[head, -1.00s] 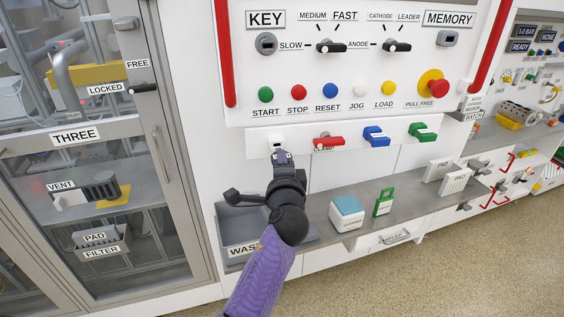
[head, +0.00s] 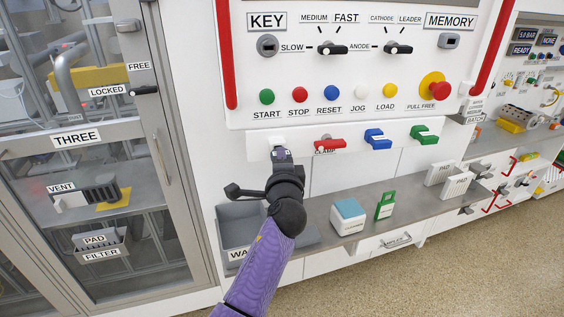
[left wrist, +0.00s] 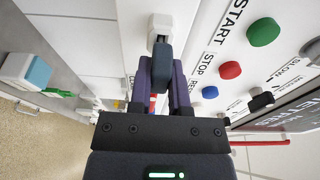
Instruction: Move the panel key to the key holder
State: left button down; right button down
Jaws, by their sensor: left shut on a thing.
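My left gripper (head: 281,154) is shut on the panel key and is just in front of the white key holder (head: 277,141) on the white strip below the START button. In the left wrist view the key's dark blue-grey head (left wrist: 162,66) is between the purple fingers of the left gripper (left wrist: 162,88). The key points at the white holder (left wrist: 160,24); I cannot tell how far it is inside. The KEY switch (head: 267,46) on the panel above has no key head standing out of it. My right gripper is not in view.
Red (head: 322,146), blue (head: 378,140) and green (head: 424,135) handles sit along the strip to the right. Below are a grey waste bin (head: 238,222), a blue-topped box (head: 348,216) and a green tag-like item (head: 385,206) on the shelf. A glass-doored cabinet stands left.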

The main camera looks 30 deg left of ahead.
pick_arm(q)
jog(key=shift+w+a, duration=0.35)
jog(key=shift+w, duration=0.1)
jog(key=c, duration=0.5)
grip_release()
jog(key=v, duration=1)
jog(key=shift+p, duration=0.3)
jog(key=shift+a, duration=0.1)
